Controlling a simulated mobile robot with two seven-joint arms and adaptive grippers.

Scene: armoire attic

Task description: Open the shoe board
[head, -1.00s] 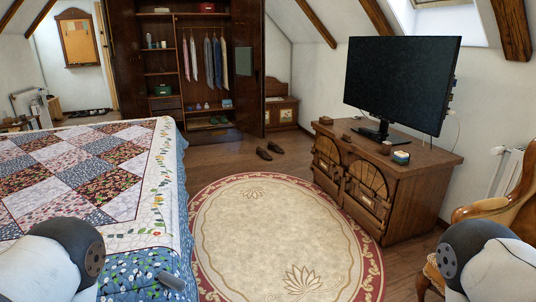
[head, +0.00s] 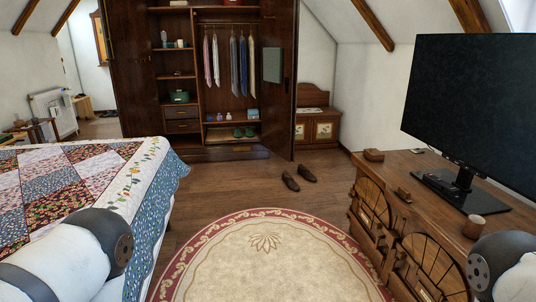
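I cannot tell which piece is the shoe board. A dark wooden armoire (head: 198,80) stands open ahead at the back. A pair of green shoes (head: 245,132) sits on its low right shelf, above a shut bottom drawer (head: 243,149). A low wooden cabinet (head: 300,130) with two floral front panels stands to the right of the armoire; its front looks shut. Parts of my two arms show at the lower left and lower right, but neither gripper is in view.
Brown shoes (head: 291,181) lie on the floor before the armoire. A bed (head: 165,190) is at left and a wooden dresser (head: 400,170) with a television (head: 475,105) at right. An oval rug (head: 260,270) and open floor lie between.

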